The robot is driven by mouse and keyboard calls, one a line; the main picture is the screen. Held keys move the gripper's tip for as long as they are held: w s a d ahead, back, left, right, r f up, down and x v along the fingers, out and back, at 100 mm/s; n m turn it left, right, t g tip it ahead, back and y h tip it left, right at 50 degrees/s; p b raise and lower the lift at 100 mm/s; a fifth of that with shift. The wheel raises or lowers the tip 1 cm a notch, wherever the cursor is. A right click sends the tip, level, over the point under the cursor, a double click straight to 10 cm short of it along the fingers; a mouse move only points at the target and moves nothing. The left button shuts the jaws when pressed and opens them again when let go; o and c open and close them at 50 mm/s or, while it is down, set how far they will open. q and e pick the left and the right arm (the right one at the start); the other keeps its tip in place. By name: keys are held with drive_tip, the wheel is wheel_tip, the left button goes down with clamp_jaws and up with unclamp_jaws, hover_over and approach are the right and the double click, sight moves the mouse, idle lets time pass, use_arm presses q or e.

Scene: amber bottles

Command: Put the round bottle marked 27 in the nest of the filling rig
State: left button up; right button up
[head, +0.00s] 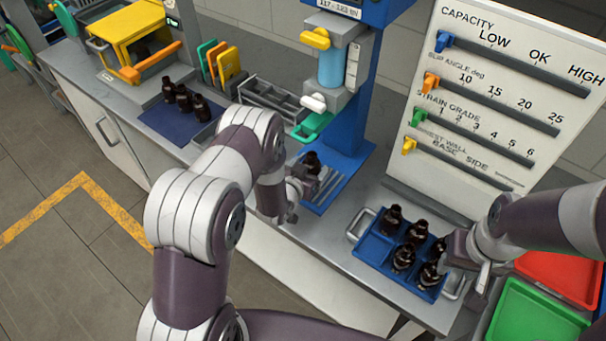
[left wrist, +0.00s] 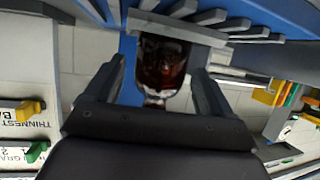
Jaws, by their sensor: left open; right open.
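The filling rig (head: 363,100) is a blue stand with a clear cylinder above a blue base. A dark amber bottle (head: 312,160) stands at the base, beside grey slats. My left gripper (head: 303,182) is at this bottle. In the left wrist view the bottle (left wrist: 162,65) is between my two open fingers, against a grey bracket (left wrist: 178,28) that partly hides it. I cannot read its mark. Several more amber bottles (head: 404,258) stand in a blue tray (head: 375,250). My right gripper (head: 462,268) is open at the tray's right end, partly hidden by its own body.
More dark bottles (head: 184,97) stand on a dark blue mat (head: 170,125) at the back left, near a yellow-lidded machine (head: 130,40). A white slider board (head: 500,90) stands behind the tray. Red (head: 565,275) and green (head: 535,315) bins are at the right.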

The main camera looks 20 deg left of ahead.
use_arm(q)
drive_tip(key=s+a+r+g+y, duration=0.1)
drive_tip(key=s+r+g, duration=0.5)
drive_tip(key=s, duration=0.6)
drive_tip(key=s+a+r+n+g+y+b, duration=0.1)
drive_tip(key=s+r+g, duration=0.5)
drive_tip(key=s, duration=0.7)
wheel_tip(320, 180, up, 2)
drive_tip(key=shift+s+r+n, duration=0.1)
drive_tip(key=shift+s+n, duration=0.15)
drive_tip(key=shift+n, duration=0.05)
